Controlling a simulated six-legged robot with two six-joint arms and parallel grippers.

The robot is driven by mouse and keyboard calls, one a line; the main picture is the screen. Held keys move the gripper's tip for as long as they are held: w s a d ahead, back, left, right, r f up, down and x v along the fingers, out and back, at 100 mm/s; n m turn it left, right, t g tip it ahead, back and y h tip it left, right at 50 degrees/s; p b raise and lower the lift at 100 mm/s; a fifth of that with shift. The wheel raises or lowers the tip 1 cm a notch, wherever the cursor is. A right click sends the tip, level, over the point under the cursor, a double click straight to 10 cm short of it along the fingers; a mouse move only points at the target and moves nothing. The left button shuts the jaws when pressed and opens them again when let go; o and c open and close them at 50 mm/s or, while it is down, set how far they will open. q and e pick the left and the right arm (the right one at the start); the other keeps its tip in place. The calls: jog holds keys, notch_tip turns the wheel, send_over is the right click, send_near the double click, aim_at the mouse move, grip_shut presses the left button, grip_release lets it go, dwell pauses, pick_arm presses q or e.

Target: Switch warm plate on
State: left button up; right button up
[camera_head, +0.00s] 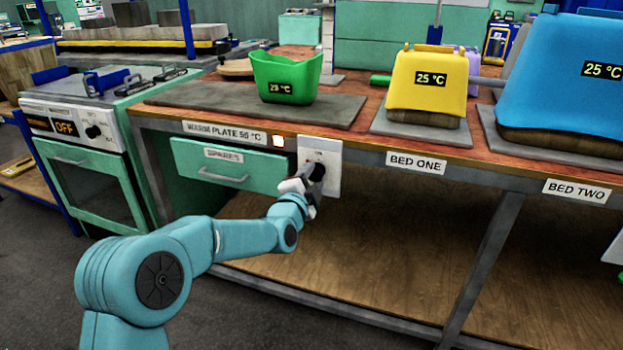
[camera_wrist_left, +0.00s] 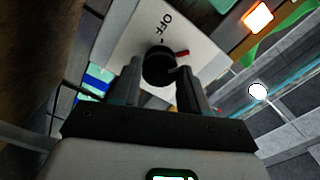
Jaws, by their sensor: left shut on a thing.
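The warm plate (camera_head: 190,100) is a grey slab on the bench with a green tub (camera_head: 286,82) on it reading 25 °C. Below it, a pale switch plate (camera_head: 334,160) on the bench front carries a black knob (camera_wrist_left: 158,66). My left gripper (camera_head: 312,180) is shut on this knob; in the wrist view its fingers (camera_wrist_left: 160,88) lie on either side. The knob's red mark (camera_wrist_left: 183,53) points away from the OFF lettering. The small lamp (camera_head: 278,141) beside the WARM PLATE 55 °C label glows orange-white, also in the wrist view (camera_wrist_left: 258,17). My right gripper is out of view.
A yellow press piece (camera_head: 428,85) and a blue one (camera_head: 570,80) stand on the bench to the right, both reading 25 °C. A green oven (camera_head: 85,165) with an OFF display stands left. A drawer (camera_head: 225,165) is shut left of the switch.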

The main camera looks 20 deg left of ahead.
pick_arm(q)
jog(key=m, duration=0.5)
jog(key=shift+m+p, duration=0.3)
jog(key=shift+p, duration=0.05)
jog(key=m, duration=0.5)
jog(key=shift+p, duration=0.4)
jog(key=shift+m, duration=0.3)
jog(key=o, duration=1.1)
jog(key=shift+c, duration=0.2)
jog(key=shift+s, duration=0.1)
jog(key=s+p, duration=0.2)
jog(key=s, duration=1.4)
jog(key=shift+a, duration=0.25)
jog(key=shift+a, duration=0.1)
